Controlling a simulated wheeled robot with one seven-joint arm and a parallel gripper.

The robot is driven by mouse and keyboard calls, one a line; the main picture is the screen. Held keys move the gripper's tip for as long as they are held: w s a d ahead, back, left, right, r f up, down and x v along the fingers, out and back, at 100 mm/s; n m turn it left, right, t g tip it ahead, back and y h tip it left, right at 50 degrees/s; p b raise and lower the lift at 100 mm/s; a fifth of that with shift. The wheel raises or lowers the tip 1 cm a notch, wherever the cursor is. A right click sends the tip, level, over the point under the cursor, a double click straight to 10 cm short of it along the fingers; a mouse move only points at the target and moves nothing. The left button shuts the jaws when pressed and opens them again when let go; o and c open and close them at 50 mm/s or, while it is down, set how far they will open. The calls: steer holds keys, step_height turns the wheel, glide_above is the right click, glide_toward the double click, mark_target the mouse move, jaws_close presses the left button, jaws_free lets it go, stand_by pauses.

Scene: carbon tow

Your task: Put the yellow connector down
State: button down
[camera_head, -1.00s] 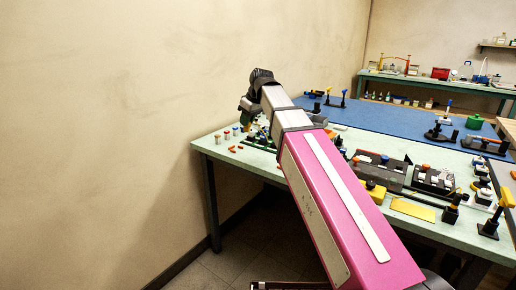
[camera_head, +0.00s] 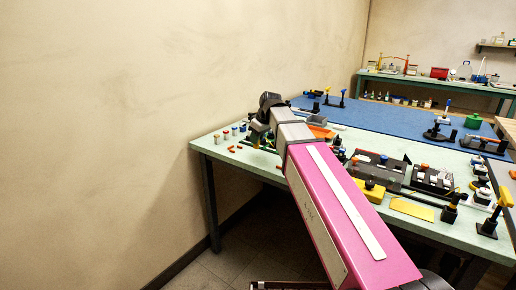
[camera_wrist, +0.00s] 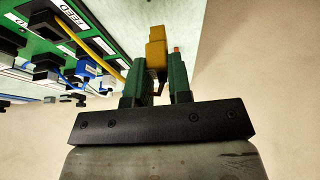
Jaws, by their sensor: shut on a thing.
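The yellow connector (camera_wrist: 156,50) shows in the wrist view, upright between the two green fingers of my gripper (camera_wrist: 160,78). My gripper is shut on it. Whether the connector touches a surface cannot be told. In the head view my gripper (camera_head: 258,132) is low over the left end of the pale green table (camera_head: 227,157), partly hidden by my own arm. The connector cannot be made out in the head view.
In the wrist view a green board (camera_wrist: 40,45) with labels, black blocks and blue-and-white parts lies to the left. In the head view, small capped pieces stand on the table's left corner. A blue mat (camera_head: 385,122) covers the back. A wall is close on the left.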

mark_target(259, 144)
steer(key=shift+w+d+f, duration=0.35)
steer(key=shift+f, duration=1.95)
steer(key=shift+f, duration=0.1)
steer(key=c, duration=1)
jaws_free()
steer(key=shift+c, duration=0.2)
steer(key=v, duration=1.2)
